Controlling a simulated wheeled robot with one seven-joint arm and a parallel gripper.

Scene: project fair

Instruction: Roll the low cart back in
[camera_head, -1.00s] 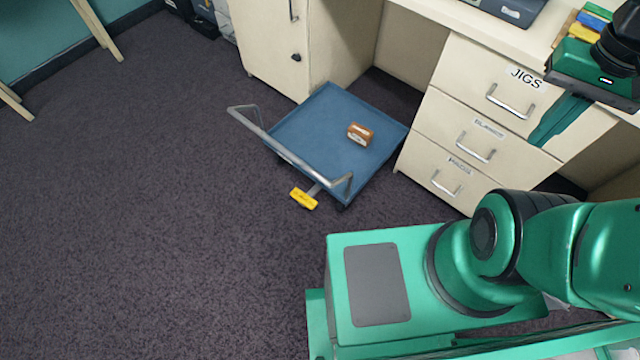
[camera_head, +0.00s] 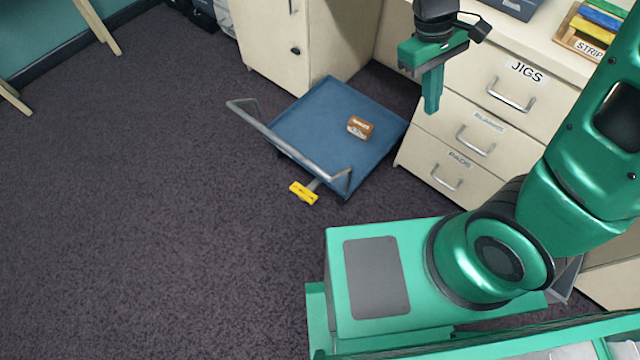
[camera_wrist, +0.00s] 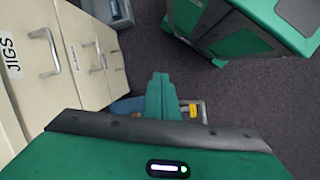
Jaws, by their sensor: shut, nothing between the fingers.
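The low cart (camera_head: 315,145) has a flat blue deck and a grey metal push handle (camera_head: 290,146) along its front-left side. It stands partly out of the opening under the desk, between the cabinet and the drawers. A yellow pedal (camera_head: 303,193) sticks out low at its front. A small brown box (camera_head: 360,127) lies on the deck. My gripper (camera_head: 431,108) is shut and empty, pointing down in front of the drawers, above and right of the cart. In the wrist view its fingers (camera_wrist: 160,96) are together and hide much of the cart; the yellow pedal (camera_wrist: 193,111) shows beside them.
The drawer unit (camera_head: 470,140), with handles and a JIGS label, is right of the cart. The cream cabinet (camera_head: 285,50) is behind left. A tray of coloured strips (camera_head: 590,28) sits on the desk. Dark carpet (camera_head: 150,220) is open at the left and front.

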